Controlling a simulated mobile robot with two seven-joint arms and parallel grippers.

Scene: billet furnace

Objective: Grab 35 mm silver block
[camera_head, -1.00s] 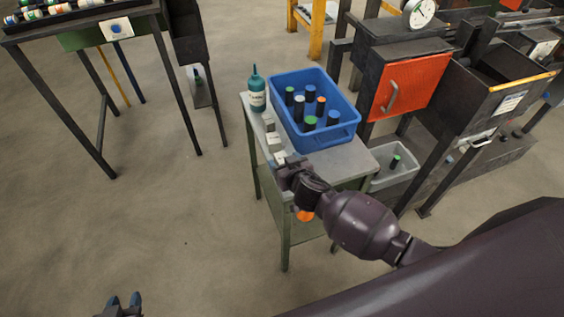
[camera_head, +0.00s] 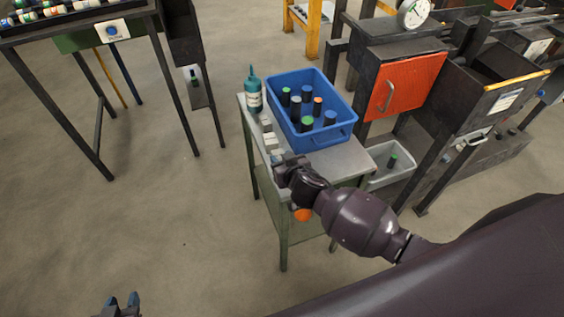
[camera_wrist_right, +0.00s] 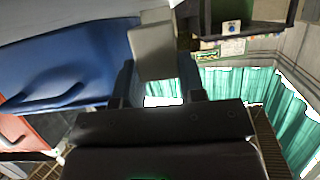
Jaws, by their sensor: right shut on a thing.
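Small silver-grey blocks stand in a row along the left edge of a small grey table, including one at the back (camera_head: 265,125) and one in the middle (camera_head: 270,142). My right gripper (camera_head: 282,160) is at the near end of this row. In the right wrist view a silver block (camera_wrist_right: 153,50) stands between the fingers of my right gripper (camera_wrist_right: 158,82), which is shut on it. Its size mark is not readable. My left gripper (camera_head: 122,301) is at the bottom edge, far from the table, with its blue-tipped fingers apart and nothing between them.
A blue bin (camera_head: 330,137) with several dark, coloured-top cylinders and a teal bottle (camera_head: 253,92) stand on the table (camera_head: 345,160). The furnace's orange door (camera_head: 405,85) and a grey bin (camera_head: 378,181) are to the right. Open floor lies left of the table.

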